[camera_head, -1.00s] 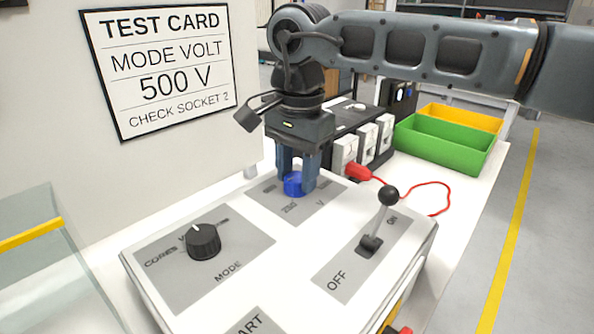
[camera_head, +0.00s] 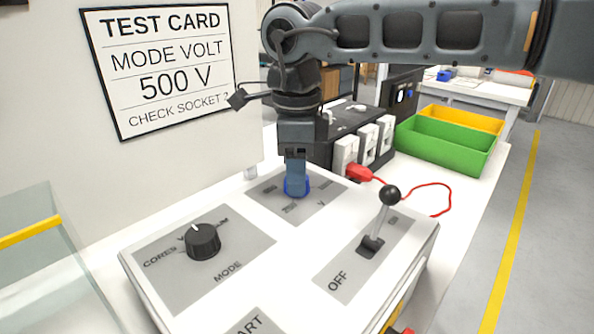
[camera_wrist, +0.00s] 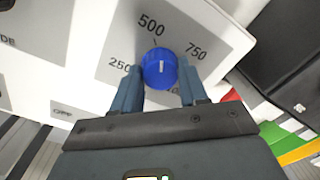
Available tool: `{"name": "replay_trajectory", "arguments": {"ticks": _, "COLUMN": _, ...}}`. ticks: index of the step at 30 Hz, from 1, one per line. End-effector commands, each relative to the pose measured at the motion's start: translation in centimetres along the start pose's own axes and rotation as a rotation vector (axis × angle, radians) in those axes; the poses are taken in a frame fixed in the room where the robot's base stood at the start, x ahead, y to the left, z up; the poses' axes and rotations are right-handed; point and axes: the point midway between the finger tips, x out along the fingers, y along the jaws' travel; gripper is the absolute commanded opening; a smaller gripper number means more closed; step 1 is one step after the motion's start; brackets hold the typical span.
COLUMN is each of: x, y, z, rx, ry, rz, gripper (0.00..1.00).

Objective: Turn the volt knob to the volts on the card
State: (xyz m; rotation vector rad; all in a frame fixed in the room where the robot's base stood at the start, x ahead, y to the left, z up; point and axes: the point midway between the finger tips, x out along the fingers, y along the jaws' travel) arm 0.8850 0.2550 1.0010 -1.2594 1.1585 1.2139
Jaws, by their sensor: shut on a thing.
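The test card (camera_head: 163,68) on the wall reads MODE VOLT, 500 V, CHECK SOCKET 2. The blue volt knob (camera_wrist: 160,68) sits on a grey plate of the white test box; it also shows in the head view (camera_head: 296,188). My gripper (camera_wrist: 161,84) is shut on the knob, one finger on each side; in the head view my gripper (camera_head: 297,180) stands upright over it. In the wrist view the knob's white line points roughly up, close to the 500 mark. The 250 and 750 labels lie either side. A label at lower right is partly hidden.
The black mode knob (camera_head: 203,241) is at the box's left. A black-balled lever (camera_head: 376,225) stands on the right, between OFF and ON. A red plug (camera_head: 359,173) with a red cable is behind. Green (camera_head: 440,150) and yellow bins stand at right.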

Motion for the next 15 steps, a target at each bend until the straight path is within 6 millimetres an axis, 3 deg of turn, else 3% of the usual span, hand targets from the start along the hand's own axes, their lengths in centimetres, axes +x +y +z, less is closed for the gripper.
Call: {"name": "replay_trajectory", "arguments": {"ticks": 15, "x": -0.09, "y": -0.15, "z": -0.04, "rx": 0.493, "ry": 0.02, "rz": -0.004, "gripper": 0.12}}
